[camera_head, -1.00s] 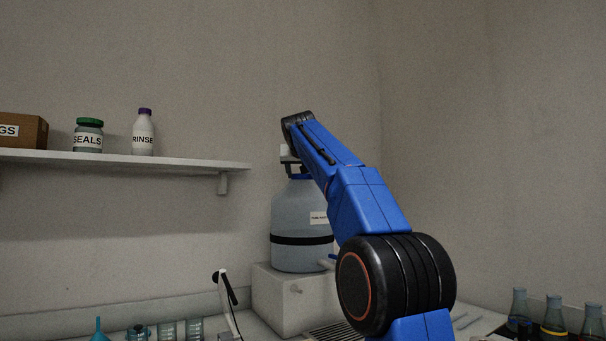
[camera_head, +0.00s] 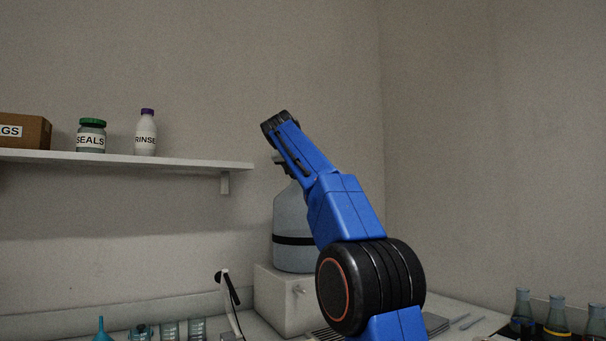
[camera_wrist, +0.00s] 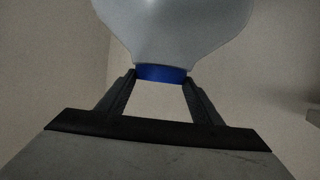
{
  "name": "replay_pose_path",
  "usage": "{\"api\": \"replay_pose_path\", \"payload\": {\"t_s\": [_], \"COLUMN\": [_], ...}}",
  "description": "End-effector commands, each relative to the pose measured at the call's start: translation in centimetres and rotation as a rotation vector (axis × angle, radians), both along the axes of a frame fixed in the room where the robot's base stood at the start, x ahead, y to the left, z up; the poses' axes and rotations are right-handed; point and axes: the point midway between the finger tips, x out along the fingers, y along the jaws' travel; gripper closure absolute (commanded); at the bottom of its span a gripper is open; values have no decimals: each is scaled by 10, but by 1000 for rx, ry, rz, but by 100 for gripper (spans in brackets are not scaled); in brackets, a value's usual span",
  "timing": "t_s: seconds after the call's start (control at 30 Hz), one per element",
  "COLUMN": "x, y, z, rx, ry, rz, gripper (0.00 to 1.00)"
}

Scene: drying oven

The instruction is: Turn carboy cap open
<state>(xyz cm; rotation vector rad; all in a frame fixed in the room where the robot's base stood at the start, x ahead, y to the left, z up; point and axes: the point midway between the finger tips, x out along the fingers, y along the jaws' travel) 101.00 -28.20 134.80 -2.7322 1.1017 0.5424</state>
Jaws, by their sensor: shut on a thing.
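The carboy (camera_head: 292,222) is a pale blue-grey jug with a black band, upright on a white block. Its upper right side and neck are hidden behind my arm in the head view. In the wrist view the carboy's shoulder (camera_wrist: 172,28) fills the top, with its blue cap (camera_wrist: 161,73) below it. My gripper (camera_wrist: 160,80) is shut on the blue cap, one finger at each side. In the head view my gripper (camera_head: 279,157) is at the carboy's top, and its fingertips and the cap are hidden.
The white block (camera_head: 283,300) stands on the bench. A shelf (camera_head: 120,158) at left holds a box (camera_head: 24,131), a SEALS jar (camera_head: 91,138) and a RINSE bottle (camera_head: 146,134). Flasks (camera_head: 556,318) stand at the right. A blue funnel (camera_head: 101,330) and glassware are at front left.

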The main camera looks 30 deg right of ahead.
Motion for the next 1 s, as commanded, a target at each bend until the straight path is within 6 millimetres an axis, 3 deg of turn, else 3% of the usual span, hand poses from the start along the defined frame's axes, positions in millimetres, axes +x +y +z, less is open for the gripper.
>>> {"api": "replay_pose_path", "payload": {"t_s": [0.07,0.1,0.17,0.57,1.0], "x": [0,0,0,-4,-57], "y": [0,0,0,5,56], "z": [-1,-1,-1,2,33], "rx": [1,1,1,0,1], "ry": [3,3,3,1,-1], "rz": [-1,-1,-1,1,3], "gripper": [63,31,22,22,22]}}
